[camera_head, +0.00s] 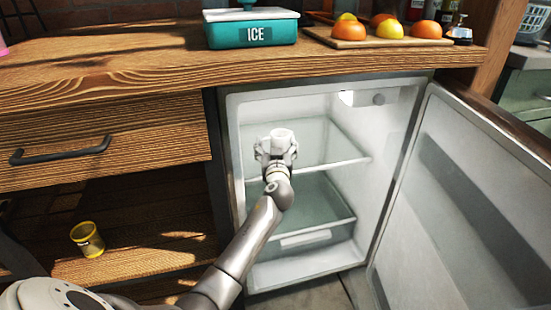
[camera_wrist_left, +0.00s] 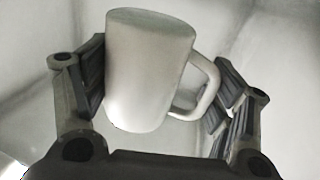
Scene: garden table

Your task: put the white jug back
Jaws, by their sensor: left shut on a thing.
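The white jug (camera_wrist_left: 148,70) is a plain cup-like vessel with a handle on its right in the left wrist view. It also shows small in the head view (camera_head: 282,136), inside the open fridge around the upper shelf. My left gripper (camera_head: 276,150) is around it; in the left wrist view the gripper (camera_wrist_left: 160,95) has one finger against the jug's left wall and the other at the handle side. Whether the jug's base touches the shelf cannot be told. My right gripper is not in view.
The fridge (camera_head: 235,110) has its door (camera_head: 450,200) swung open to the right. Its upper glass shelf (camera_head: 335,150) looks otherwise empty, with a drawer (camera_head: 310,238) below. A teal ICE box (camera_head: 225,36) and a fruit board (camera_head: 350,42) stand on the counter. A yellow cup (camera_head: 88,240) sits lower left.

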